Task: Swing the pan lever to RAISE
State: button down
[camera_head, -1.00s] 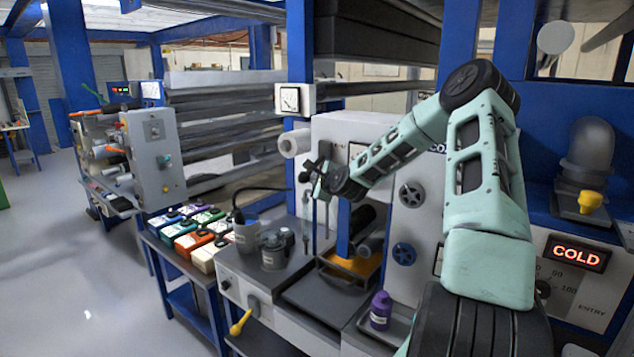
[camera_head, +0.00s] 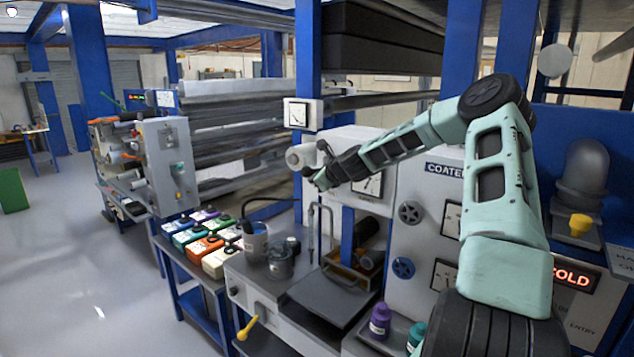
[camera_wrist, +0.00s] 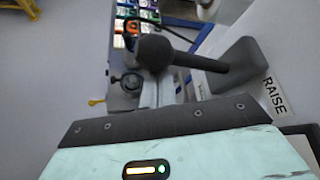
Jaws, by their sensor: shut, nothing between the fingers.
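The pan lever (camera_wrist: 205,60) shows in the wrist view as a dark shaft with a round knob at its left end. Its right end is at a dark block on a pale panel, beside the RAISE label (camera_wrist: 275,95). My gripper (camera_head: 318,178) is shut and empty in the head view, in front of the grey coating machine, just below the white roller end. In the wrist view its teal body fills the bottom, below the lever; the fingertips are not clear there, nor whether they touch the lever. In the head view I cannot make out the lever clearly at my gripper.
Cups and a hose stand on the grey bench (camera_head: 255,280) below my gripper. A yellow handle (camera_head: 247,327) sticks out at its front. Coloured containers (camera_head: 208,240) stand on a blue cart to the left. A purple bottle (camera_head: 380,320) stands near my arm. Open floor lies at the left.

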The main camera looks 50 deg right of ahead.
aim_at(313, 170)
jog(key=shift+d+r, duration=0.2)
jog(key=shift+r, duration=0.55)
jog(key=shift+d+r, duration=0.15)
jog(key=shift+r, duration=0.6)
jog(key=shift+r, duration=0.15)
